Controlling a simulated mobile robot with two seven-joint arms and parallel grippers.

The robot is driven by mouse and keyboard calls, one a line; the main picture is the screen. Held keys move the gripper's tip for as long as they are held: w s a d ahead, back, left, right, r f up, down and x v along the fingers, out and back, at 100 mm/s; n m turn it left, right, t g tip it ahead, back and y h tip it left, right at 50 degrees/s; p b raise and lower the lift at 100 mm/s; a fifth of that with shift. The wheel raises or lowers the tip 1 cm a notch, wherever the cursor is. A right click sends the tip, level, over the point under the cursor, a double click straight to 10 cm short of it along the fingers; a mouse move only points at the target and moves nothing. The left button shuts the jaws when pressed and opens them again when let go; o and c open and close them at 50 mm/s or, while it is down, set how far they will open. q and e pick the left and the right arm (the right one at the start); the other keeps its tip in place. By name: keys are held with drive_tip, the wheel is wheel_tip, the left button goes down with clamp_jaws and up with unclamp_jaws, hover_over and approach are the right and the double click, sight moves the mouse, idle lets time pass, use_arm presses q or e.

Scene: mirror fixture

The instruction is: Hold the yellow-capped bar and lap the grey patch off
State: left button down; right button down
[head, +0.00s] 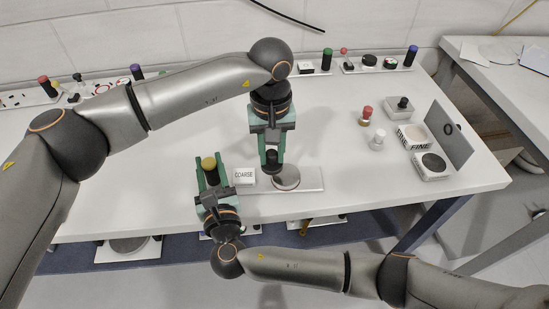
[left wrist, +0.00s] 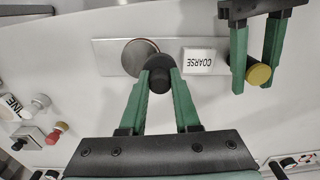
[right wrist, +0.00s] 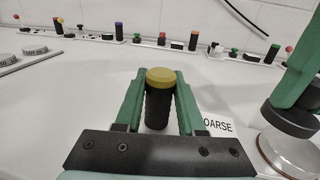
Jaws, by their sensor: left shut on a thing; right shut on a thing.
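The yellow-capped bar (head: 208,163) is dark with a yellow top and stands upright at the front of the table. My right gripper (head: 212,178) is shut on it; the right wrist view shows the bar (right wrist: 159,103) between the green fingers. My left gripper (head: 272,162) is shut on a black knob (left wrist: 159,76), held over a round disc (head: 286,178) with a coppery rim. The disc (left wrist: 140,56) lies on a flat metal plate (head: 312,180). I cannot make out a grey patch; the knob and fingers cover part of the disc.
A white block marked COARSE (head: 244,176) sits between my grippers. A box marked FINE (head: 413,137), a round dark pad (head: 433,163), a grey upright panel (head: 449,132) and small red and white knobs stand at right. Racks line the back. The table's middle left is clear.

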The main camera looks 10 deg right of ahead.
use_arm(q)
drive_tip(key=shift+r, duration=2.5)
use_arm(e)
drive_tip(key=shift+c, duration=2.2)
unclamp_jaws()
drive_tip(key=shift+s, duration=0.1)
drive_tip(key=s+d, duration=0.2)
drive_tip(key=s, duration=0.9)
drive_tip(key=shift+s, duration=0.35)
use_arm(q)
drive_tip(key=shift+s+f, duration=0.1)
